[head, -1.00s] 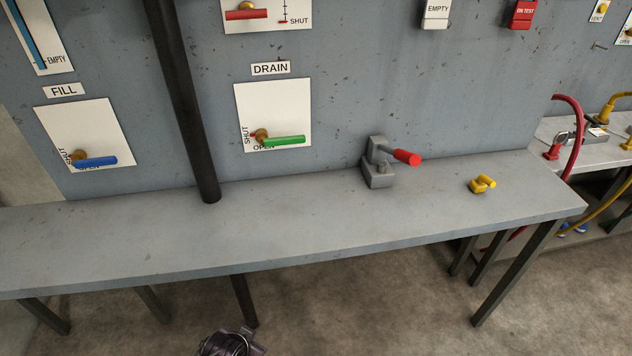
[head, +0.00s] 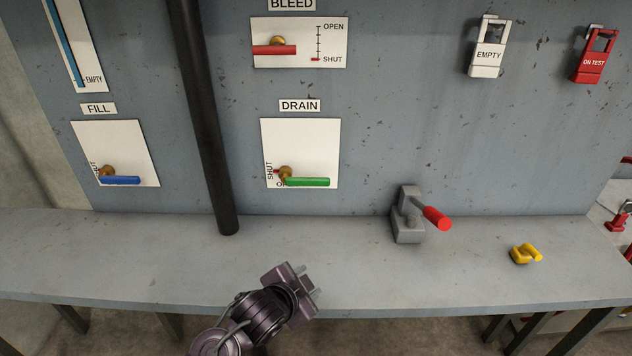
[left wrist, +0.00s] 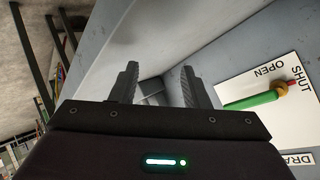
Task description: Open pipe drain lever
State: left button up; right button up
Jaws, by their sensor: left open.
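The drain lever (head: 308,182) has a green handle on a brass pivot, mounted on a white plate under the DRAIN label (head: 299,105). Its handle lies level, pointing right, beside the OPEN marking; SHUT is printed to the left of the pivot. My left gripper (head: 308,283) is open and empty, over the bench below and in front of the lever, apart from it. In the left wrist view the open fingers (left wrist: 158,85) show, with the green handle (left wrist: 252,101) to their right. My right gripper is out of view.
A dark vertical pipe (head: 205,120) stands left of the drain plate. On the bench (head: 130,255) are a grey block with a red handle (head: 410,220) and a small yellow valve (head: 525,253). The blue fill lever (head: 121,180) and red bleed lever (head: 275,50) are on the wall.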

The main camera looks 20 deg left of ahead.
pick_arm(q)
jog(key=w+a+r+m+t+h, duration=0.25)
jog(key=w+r+m+t, duration=0.2)
jog(key=w+m, duration=0.4)
jog(key=m+h, duration=0.5)
jog(key=m, duration=0.1)
send_near(312, 184)
jog(key=x, duration=0.4)
jog(key=shift+t+y, duration=0.25)
jog(key=p+x, duration=0.1)
jog(key=x, duration=0.6)
jog(key=shift+d+p, duration=0.1)
jog(key=shift+p, duration=0.2)
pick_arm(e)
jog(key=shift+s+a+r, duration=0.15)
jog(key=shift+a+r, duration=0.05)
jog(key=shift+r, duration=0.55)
pick_arm(q)
grip_shut()
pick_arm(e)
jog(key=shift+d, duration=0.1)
